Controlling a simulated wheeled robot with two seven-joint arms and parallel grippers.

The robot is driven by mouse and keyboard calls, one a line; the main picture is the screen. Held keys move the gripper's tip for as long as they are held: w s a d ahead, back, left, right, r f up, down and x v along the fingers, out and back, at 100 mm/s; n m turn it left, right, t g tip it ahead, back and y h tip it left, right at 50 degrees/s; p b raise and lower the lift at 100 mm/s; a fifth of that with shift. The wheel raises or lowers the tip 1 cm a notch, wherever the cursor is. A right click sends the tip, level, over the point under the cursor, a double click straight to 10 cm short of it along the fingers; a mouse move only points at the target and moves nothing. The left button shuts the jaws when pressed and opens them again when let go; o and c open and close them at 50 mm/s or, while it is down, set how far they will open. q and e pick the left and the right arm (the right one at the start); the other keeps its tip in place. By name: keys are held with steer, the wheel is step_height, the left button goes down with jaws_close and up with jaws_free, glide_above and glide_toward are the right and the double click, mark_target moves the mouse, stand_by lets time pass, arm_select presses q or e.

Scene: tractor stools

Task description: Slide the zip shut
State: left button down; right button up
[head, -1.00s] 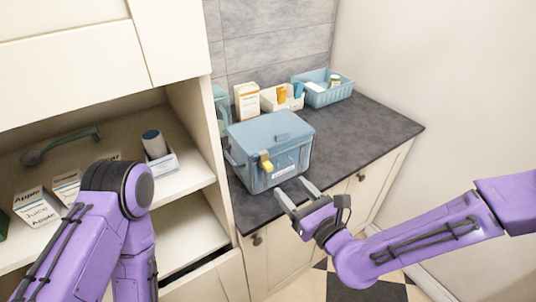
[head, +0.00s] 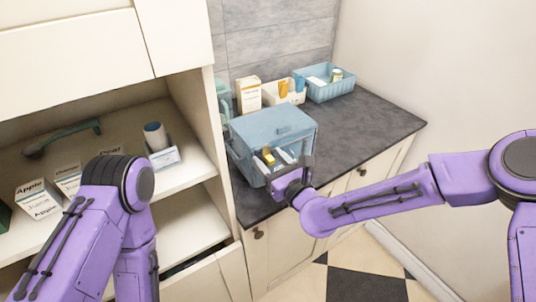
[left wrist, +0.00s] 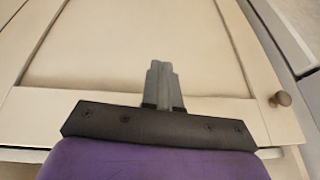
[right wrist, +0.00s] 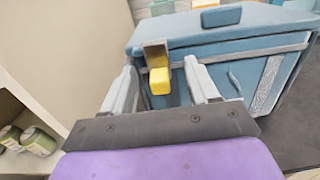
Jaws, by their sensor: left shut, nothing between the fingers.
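A blue box-shaped bag (head: 275,127) stands on the dark counter, its lid lying down on top. A yellow pull (head: 268,157) shows on its front; the right wrist view shows it as a yellow block (right wrist: 160,82) under a tan bracket. My right gripper (right wrist: 160,68) is open at the bag's front, with the yellow block between its spread fingers and gaps on both sides. In the head view the right gripper (head: 290,158) covers part of the bag's front. My left gripper (left wrist: 162,66) is shut and empty before a cream cabinet door; its fingers are out of the head view.
Behind the bag stand a white carton (head: 248,95), a white bin (head: 283,92) and a blue basket (head: 325,84). The counter (head: 370,125) is clear to the right. An open shelf (head: 190,160) with cartons and a cup is at left.

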jaws_close()
steer(key=shift+s+a, duration=0.1)
steer(key=shift+s+a, duration=0.1)
steer(key=shift+a, duration=0.05)
steer(key=shift+o, duration=0.6)
jaws_free()
steer(key=v, duration=0.7)
steer(key=shift+b, duration=0.3)
